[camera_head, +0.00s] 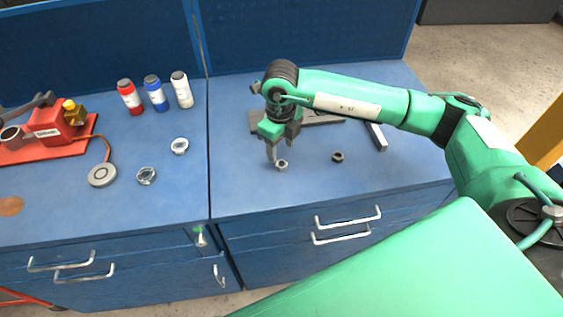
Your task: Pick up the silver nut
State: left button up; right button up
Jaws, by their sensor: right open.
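A small silver nut (282,165) lies on the blue worktop of the right cabinet. A darker nut (338,157) lies to its right on the same top. My right gripper (276,153) points down just above and slightly behind the silver nut. Its jaws are open, with one finger close to the nut's left side. I cannot tell whether that finger touches the nut. My left gripper does not show.
Two silver rings (147,175) (180,146) lie on the left top. Red, blue and white bottles (156,93) stand behind them. A red device (50,130) with a grey disc (102,174) is further left. Grey metal pieces (376,136) lie under my right arm.

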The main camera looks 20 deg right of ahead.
aim_at(280, 166)
jog(key=shift+w+a+f+p, duration=0.1)
jog(key=shift+f+p, duration=0.5)
jog(key=shift+f, duration=0.85)
jog(key=shift+w+f+p, duration=0.1)
jog(key=shift+f+p, duration=0.45)
jog(key=shift+f, duration=0.9)
jog(key=c, duration=1.1)
